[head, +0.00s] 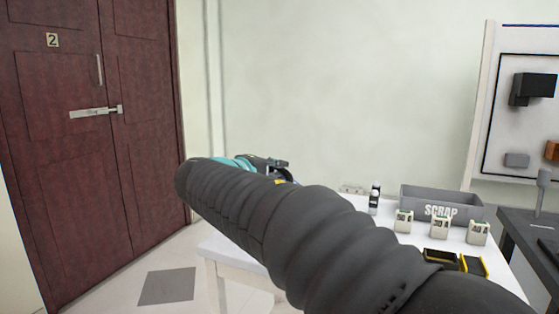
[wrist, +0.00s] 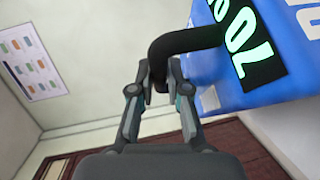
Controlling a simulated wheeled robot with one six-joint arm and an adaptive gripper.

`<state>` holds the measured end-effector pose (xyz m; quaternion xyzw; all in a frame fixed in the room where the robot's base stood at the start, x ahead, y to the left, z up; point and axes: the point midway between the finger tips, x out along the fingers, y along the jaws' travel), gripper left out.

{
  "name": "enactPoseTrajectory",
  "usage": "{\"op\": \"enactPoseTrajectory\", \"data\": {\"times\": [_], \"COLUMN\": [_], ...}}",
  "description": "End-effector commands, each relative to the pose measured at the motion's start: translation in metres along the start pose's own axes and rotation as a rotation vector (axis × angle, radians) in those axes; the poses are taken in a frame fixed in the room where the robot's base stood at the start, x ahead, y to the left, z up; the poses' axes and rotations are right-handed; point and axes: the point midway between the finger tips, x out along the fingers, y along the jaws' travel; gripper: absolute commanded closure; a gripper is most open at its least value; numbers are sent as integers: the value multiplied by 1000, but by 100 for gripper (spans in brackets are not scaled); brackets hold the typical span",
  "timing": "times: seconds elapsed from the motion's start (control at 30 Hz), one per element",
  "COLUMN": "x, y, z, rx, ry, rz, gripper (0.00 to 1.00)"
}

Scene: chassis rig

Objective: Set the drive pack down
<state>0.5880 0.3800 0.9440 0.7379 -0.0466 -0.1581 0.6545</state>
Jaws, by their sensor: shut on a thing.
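In the wrist view my gripper (wrist: 158,88) is shut on the black curved handle (wrist: 190,42) of a blue pack, which I take to be the drive pack (wrist: 285,75). The pack fills the upper right and is cut off by the frame edge. In the head view my dark, ribbed arm hides the pack and most of the gripper; only part of my wrist end (head: 268,162) shows.
A white table (head: 225,255) stands behind my arm. On it are a grey SCRAP bin (head: 410,198), several small pale units (head: 440,226), a bottle (head: 375,198) and a black-and-yellow tray (head: 441,258). A dark bench (head: 525,232) stands at right, a dark red door (head: 85,190) at left.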

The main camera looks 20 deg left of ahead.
Motion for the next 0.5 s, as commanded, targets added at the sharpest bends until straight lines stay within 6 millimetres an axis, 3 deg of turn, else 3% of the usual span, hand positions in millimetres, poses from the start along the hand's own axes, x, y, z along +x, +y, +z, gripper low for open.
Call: {"op": "enactPoseTrajectory", "data": {"times": [0.5], "x": [2], "y": [-11], "z": [2], "rx": [4], "ry": [1], "rz": [6], "gripper": [100]}}
